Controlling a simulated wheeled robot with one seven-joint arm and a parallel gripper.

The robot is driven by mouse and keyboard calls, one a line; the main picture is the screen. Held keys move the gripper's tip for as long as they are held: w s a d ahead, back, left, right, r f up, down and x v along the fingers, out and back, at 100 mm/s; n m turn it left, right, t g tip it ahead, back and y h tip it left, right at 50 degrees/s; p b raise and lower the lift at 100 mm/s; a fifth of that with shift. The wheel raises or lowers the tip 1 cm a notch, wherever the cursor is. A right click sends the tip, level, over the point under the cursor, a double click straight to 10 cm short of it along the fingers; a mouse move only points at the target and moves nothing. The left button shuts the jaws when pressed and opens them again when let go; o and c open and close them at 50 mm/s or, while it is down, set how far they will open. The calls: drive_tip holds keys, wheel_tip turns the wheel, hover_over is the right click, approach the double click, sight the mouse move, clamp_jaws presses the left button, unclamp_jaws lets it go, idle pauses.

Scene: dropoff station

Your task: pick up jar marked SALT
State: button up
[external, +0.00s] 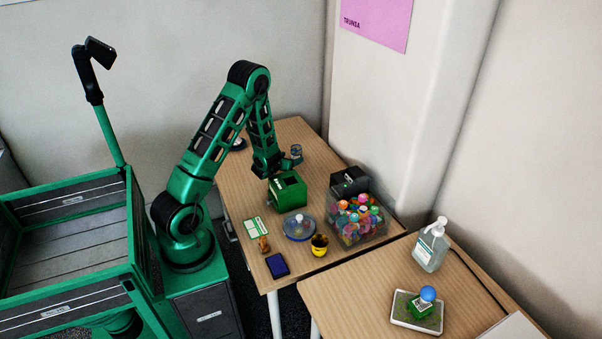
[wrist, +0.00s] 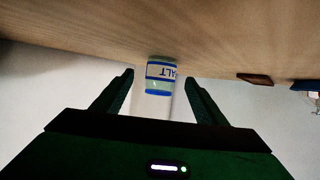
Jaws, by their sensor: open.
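My gripper (wrist: 160,82) is open, with one dark finger on each side of the jar in the wrist picture. I cannot tell how deep the jar sits between them; no contact shows. In the external view my gripper (external: 288,163) is low over the table, right beside the jar.
A green box (external: 288,192) stands just in front of my gripper. A dark box (external: 349,181) and a clear bin of colourful balls (external: 358,222) are to the right. A glass-lidded dish (external: 299,227), a yellow cup (external: 319,245) and a blue pad (external: 277,265) are nearer.

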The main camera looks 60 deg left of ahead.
sight(293, 153)
drive_tip(key=shift+x, duration=3.6)
drive_tip(key=shift+r, duration=0.15)
drive_tip(key=c, duration=1.2)
